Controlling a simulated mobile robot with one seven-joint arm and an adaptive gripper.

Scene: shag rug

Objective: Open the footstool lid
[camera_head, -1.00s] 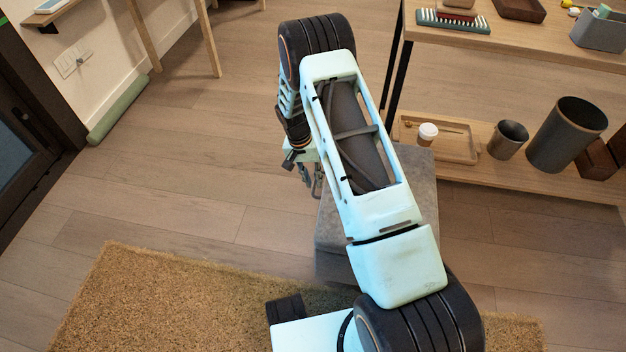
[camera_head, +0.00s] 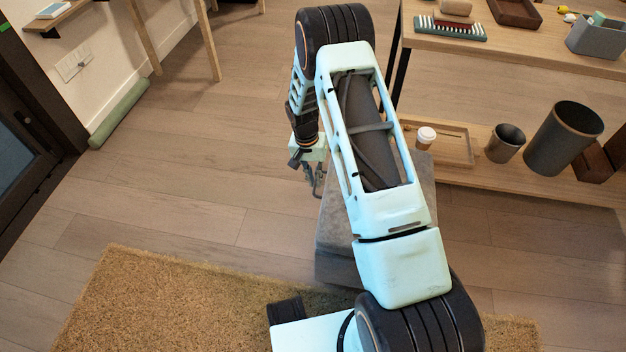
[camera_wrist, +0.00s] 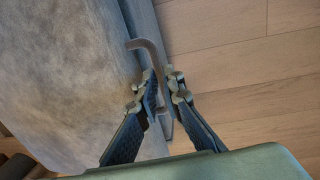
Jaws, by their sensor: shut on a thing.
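The grey fabric footstool (camera_head: 332,228) stands beyond the rug, largely hidden behind my arm in the head view. Its grey surface fills the left of the wrist view (camera_wrist: 60,75). A bent metal handle (camera_wrist: 147,44) sticks out along its edge. My gripper (camera_wrist: 165,92) is shut on this handle, with one finger on each side. In the head view my gripper (camera_head: 317,182) is small and partly hidden at the footstool's left side. The lid's seam and any gap under it are not clear.
A tan shag rug (camera_head: 170,300) lies in front. A wooden shelf unit (camera_head: 560,190) stands close behind and right of the footstool, with a paper cup (camera_head: 426,137) and dark bins (camera_head: 563,140). Wood floor (camera_head: 190,190) is clear to the left.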

